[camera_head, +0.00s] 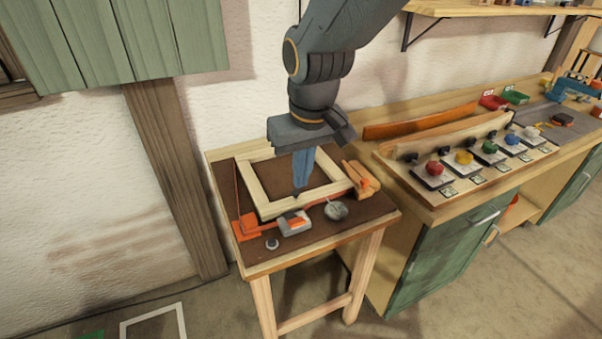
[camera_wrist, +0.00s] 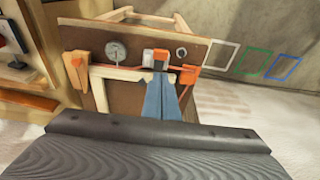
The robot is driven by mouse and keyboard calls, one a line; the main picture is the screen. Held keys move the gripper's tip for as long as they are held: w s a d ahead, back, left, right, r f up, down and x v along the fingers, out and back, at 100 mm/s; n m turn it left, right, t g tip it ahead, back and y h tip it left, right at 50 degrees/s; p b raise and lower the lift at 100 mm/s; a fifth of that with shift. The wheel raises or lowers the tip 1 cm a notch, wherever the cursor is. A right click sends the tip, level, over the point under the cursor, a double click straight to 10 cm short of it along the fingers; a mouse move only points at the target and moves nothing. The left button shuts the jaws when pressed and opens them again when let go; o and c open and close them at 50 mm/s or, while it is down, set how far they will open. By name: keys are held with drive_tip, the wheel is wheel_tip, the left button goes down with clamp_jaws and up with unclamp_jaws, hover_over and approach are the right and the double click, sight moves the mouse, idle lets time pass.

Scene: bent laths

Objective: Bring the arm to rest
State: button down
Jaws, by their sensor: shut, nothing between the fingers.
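My gripper (camera_head: 302,192) points down above the small wooden table (camera_head: 262,268), with its blue fingers together and nothing between them. In the wrist view the blue fingers of my gripper (camera_wrist: 161,115) also meet at the tips. A pale wooden frame (camera_head: 262,210) lies on the table's dark top, and my fingers show in front of its opening. I cannot tell the exact height of the fingertips over the table. An orange and red band clamp (camera_head: 293,222) lies along the front of the frame. My arm reaches down from the top of the head view.
A grey round dial (camera_head: 336,210), a nut (camera_head: 272,243) and a wooden clamp block (camera_head: 361,179) lie on the table. A workbench (camera_head: 440,212) with coloured knobs stands at the right. A shelf (camera_head: 480,8) hangs above it. Green shutters (camera_head: 110,45) are at the upper left.

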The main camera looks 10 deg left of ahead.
drive_tip(key=s+d+f+m+b, duration=0.1)
drive_tip(key=d+f+m, duration=0.1)
drive_tip(key=d, duration=0.7)
drive_tip(key=s+d+f+m+h+b, duration=0.1)
drive_tip(key=d+f, duration=0.3)
drive_tip(key=d, duration=0.6)
drive_tip(key=s+d+f+m+b, duration=0.1)
drive_tip(key=d+f+m, duration=0.3)
drive_tip(key=d, duration=0.6)
drive_tip(key=shift+s+d+g+b, duration=0.15)
drive_tip(key=shift+s+g+b, duration=0.2)
drive_tip(key=shift+b, duration=0.15)
drive_tip(key=w+a+r+n+b, duration=0.1)
drive_tip(key=w+a+r+n, duration=0.1)
drive_tip(key=a, duration=0.8)
drive_tip(key=w+a+r+n+b, duration=0.1)
drive_tip(key=a+r, duration=0.4)
drive_tip(key=a, duration=0.6)
drive_tip(key=w+a+r+n+b, duration=0.2)
drive_tip(key=w+a+r+n, duration=0.2)
drive_tip(key=a, duration=0.7)
